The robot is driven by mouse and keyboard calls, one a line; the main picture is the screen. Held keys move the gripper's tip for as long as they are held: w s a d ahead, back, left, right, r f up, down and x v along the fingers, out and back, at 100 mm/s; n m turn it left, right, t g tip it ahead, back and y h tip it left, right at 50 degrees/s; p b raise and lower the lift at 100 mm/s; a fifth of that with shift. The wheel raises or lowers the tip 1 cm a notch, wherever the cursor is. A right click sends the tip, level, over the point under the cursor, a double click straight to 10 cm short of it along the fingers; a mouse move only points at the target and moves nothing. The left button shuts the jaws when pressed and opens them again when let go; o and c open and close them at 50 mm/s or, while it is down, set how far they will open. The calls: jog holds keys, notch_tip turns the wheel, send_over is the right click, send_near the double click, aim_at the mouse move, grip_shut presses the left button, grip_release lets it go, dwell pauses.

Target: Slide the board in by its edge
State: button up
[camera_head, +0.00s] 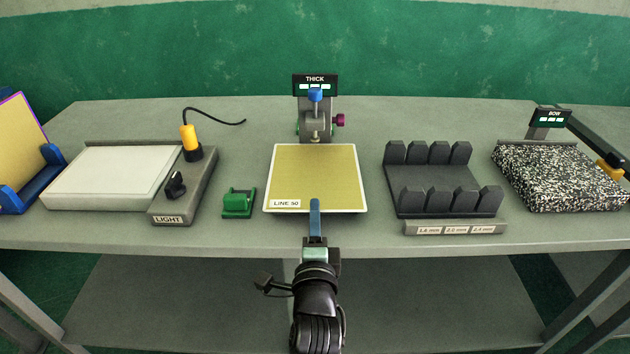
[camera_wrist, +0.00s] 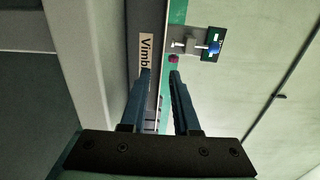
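A flat gold board (camera_head: 318,172) marked "LINE 50" lies at the middle of the bench, with a pale rim showing around it. The thickness gauge (camera_head: 315,122) with the "THICK" display stands right behind its far edge; it also shows in the wrist view (camera_wrist: 200,45). My gripper (camera_head: 315,203) is at the board's near edge, and its upper blue finger overlaps that edge in the head view. In the wrist view the fingers (camera_wrist: 160,73) stand apart with a clear gap. Whether they touch the board is hidden.
Left of the board are a small green block (camera_head: 238,203), a light panel (camera_head: 110,178) with a yellow-handled tool (camera_head: 189,138), and a blue stand (camera_head: 38,185). To the right are a dark slotted rack (camera_head: 440,185) and a speckled slab (camera_head: 560,178) at the "BOW" display (camera_head: 549,117).

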jog(key=s+p, duration=0.4)
jog(key=p, duration=0.1)
jog(key=shift+s, duration=0.15)
dwell(0.4)
jog(key=o, duration=0.6)
jog(key=s+p, duration=0.5)
jog(key=s, duration=0.8)
jog(key=shift+p, duration=0.35)
